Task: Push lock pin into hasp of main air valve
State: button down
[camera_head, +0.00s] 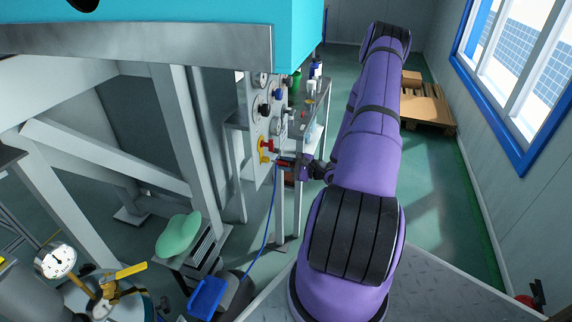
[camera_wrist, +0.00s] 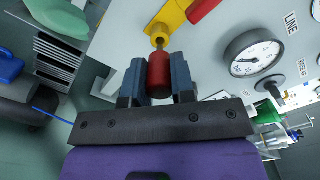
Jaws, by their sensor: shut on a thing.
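My gripper (camera_wrist: 158,78) is shut on the red lock pin (camera_wrist: 158,70), with one dark finger on each side of its red body. The pin's thin metal shaft points at the yellow hasp (camera_wrist: 160,38) of the main air valve. The shaft's tip is at or just inside the hasp; I cannot tell how deep. A red handle (camera_wrist: 203,9) extends beside the yellow part. In the head view, my gripper (camera_head: 291,163) is at the panel's lower right, by the yellow valve (camera_head: 263,147).
The panel (camera_head: 253,163) carries several gauges and knobs; one gauge (camera_wrist: 252,53) is close right of my gripper. A blue cord (camera_head: 270,215) hangs below the panel. A metal bench (camera_head: 312,115) stands behind.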

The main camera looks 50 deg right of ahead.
aim_at(277, 162)
jog(key=shift+x, duration=1.55)
jog(key=c, duration=0.9)
grip_release()
jog(key=v, duration=1)
jog(key=shift+s+d, duration=0.2)
jog(key=shift+s, duration=0.15)
